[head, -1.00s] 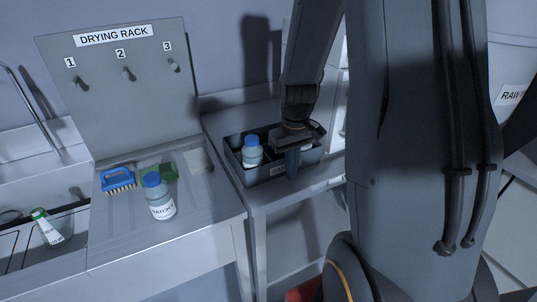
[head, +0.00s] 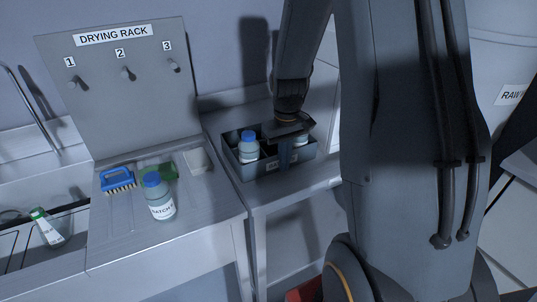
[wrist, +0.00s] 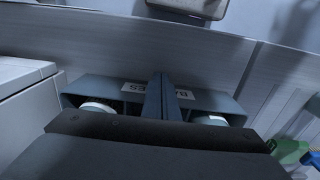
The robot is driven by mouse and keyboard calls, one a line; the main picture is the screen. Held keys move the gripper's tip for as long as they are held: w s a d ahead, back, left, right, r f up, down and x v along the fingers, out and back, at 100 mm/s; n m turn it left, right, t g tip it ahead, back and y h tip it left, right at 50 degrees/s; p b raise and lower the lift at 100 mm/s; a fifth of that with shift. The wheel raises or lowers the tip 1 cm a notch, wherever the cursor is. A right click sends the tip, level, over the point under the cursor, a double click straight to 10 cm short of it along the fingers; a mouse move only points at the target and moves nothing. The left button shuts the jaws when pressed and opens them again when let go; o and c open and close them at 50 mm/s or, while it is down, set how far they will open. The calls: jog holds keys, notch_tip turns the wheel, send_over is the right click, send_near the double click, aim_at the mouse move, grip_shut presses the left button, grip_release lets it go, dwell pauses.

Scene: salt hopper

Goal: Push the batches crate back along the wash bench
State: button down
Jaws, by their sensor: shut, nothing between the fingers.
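The dark batches crate (head: 262,170) stands on the bench (head: 228,188) right of the drying rack. A blue-capped bottle (head: 249,152) is in its left part, and part of another pale bottle (head: 301,139) shows at the right. My gripper (head: 285,163) is shut and empty, pointing down at the crate's front wall, over part of its label. In the wrist view, the shut fingers (wrist: 163,85) cover the middle of the label on the crate's wall (wrist: 215,101). Whether they touch the wall is hard to tell.
A drying rack (head: 125,100) with numbered pegs stands left. A blue brush (head: 118,180), a green item (head: 150,165) and a labelled blue-capped bottle (head: 158,198) are on its counter. A green-capped bottle (head: 47,228) lies by the sink. Clear bench lies in front of the crate.

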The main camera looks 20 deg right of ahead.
aim_at(256, 129)
jog(key=shift+w+a+b, duration=0.2)
jog(key=shift+w+b, duration=0.5)
jog(key=shift+w, duration=4.65)
jog(key=shift+w+a+b, duration=0.15)
jog(key=shift+w+b, duration=1.2)
jog(key=shift+w, duration=3.5)
jog(key=shift+s+r+p, duration=2.5)
jog(key=shift+s+p, duration=0.1)
jog(key=shift+p, duration=0.1)
